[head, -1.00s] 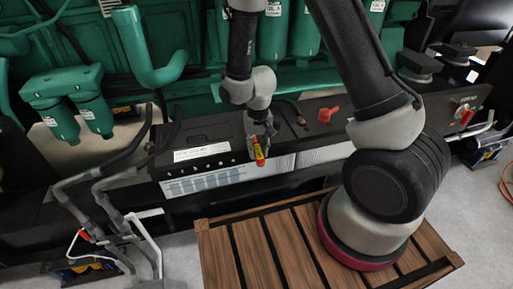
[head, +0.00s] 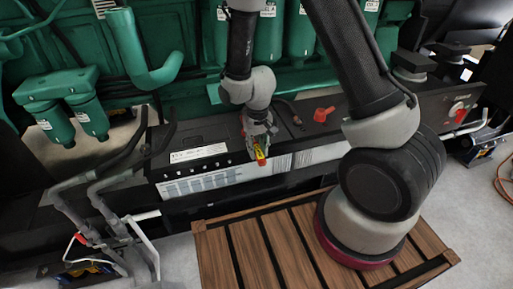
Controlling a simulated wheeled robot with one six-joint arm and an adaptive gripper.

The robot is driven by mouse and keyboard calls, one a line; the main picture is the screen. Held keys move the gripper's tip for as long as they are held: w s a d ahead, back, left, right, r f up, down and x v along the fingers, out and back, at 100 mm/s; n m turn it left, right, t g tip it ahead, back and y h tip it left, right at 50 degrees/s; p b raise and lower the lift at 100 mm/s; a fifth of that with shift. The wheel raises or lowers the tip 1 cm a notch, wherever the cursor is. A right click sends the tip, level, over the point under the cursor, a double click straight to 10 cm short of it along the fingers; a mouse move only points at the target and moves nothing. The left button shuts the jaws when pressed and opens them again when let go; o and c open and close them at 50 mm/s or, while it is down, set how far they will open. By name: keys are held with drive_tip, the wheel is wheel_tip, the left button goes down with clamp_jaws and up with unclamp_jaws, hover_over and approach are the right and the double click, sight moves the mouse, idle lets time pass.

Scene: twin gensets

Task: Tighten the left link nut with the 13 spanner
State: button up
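My gripper (head: 260,139) points down over the front top edge of the black battery (head: 215,140) in the head view. It appears shut on a small yellow and red piece (head: 261,157), which looks like the handle of the 13 spanner. The spanner's jaw and size mark cannot be made out. The left link nut cannot be picked out; my gripper and wrist cover part of the battery top. Whether the spanner touches anything is not clear.
A red cap or lever (head: 323,114) sits on the battery top to the right. Green engine parts (head: 150,60) stand behind. Grey pipes (head: 100,200) rise at left. A wooden slatted platform (head: 250,245) lies in front, under my arm. A red switch (head: 457,109) is at far right.

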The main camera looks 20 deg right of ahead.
drive_tip(key=shift+w+a, duration=0.1)
drive_tip(key=shift+w, duration=0.1)
clamp_jaws()
drive_tip(key=shift+r, duration=0.3)
drive_tip(key=shift+s+r, duration=0.15)
drive_tip(key=shift+r, duration=0.4)
drive_tip(key=shift+r, duration=2.25)
